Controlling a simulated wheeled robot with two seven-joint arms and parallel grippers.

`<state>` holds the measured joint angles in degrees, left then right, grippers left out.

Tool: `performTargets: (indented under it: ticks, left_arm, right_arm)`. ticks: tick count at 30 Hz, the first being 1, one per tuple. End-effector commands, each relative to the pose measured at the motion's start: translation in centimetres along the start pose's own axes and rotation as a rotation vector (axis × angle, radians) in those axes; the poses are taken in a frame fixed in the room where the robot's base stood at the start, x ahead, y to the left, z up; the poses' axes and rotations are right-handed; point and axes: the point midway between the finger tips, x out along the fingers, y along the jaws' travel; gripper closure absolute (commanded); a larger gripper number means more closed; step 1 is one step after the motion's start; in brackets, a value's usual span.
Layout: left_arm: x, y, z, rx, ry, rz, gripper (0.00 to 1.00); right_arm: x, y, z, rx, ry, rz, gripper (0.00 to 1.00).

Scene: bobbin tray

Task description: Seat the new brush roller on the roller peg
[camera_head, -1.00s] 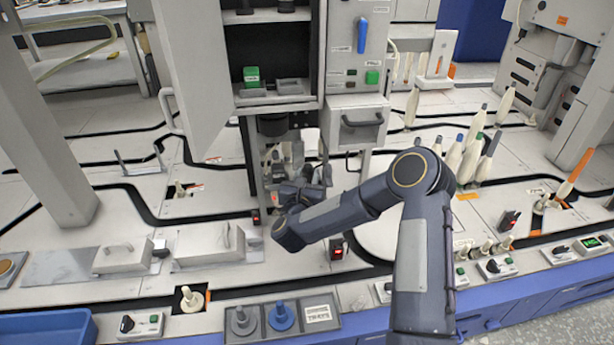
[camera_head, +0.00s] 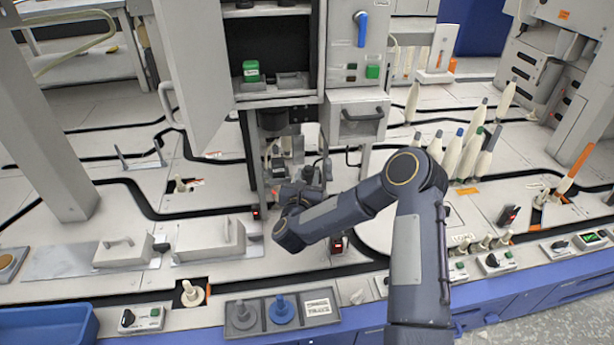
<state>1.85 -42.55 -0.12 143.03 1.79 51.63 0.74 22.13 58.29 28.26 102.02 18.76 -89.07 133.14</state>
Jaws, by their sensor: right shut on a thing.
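My right arm reaches from the lower right to the dark unit under the open cabinet (camera_head: 258,110). My right gripper (camera_head: 292,178) is at the foot of this unit, small and partly hidden by its own wrist. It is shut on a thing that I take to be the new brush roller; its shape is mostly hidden. The roller peg cannot be made out among the dark parts around the gripper, so I cannot tell whether the roller touches it. My left gripper is not in view.
The cabinet door (camera_head: 205,75) stands open at the left. A green box (camera_head: 251,71) sits on the cabinet shelf. In front is a dark tray (camera_head: 262,333) with a grey and a blue pegged piece. Several pale bobbins (camera_head: 470,152) stand at the right.

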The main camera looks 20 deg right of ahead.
Motion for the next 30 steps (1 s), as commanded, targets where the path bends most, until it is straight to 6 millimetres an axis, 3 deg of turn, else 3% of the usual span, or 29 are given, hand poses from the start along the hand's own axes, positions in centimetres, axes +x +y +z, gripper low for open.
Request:
performTargets:
  ticks: [9,10,16,30]
  left_arm:
    - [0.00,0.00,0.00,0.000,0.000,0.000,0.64]
    - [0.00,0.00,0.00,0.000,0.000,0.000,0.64]
    - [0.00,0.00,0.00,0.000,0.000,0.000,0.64]
    - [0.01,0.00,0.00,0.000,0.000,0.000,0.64]
  right_arm:
    - [0.01,0.00,0.03,0.000,-0.001,0.000,0.90]
    - [0.01,0.00,0.03,0.000,-0.001,0.000,0.66]
    - [0.00,0.07,0.04,0.000,0.000,0.002,0.42]
    - [-0.09,0.43,0.11,0.003,0.000,0.011,0.42]
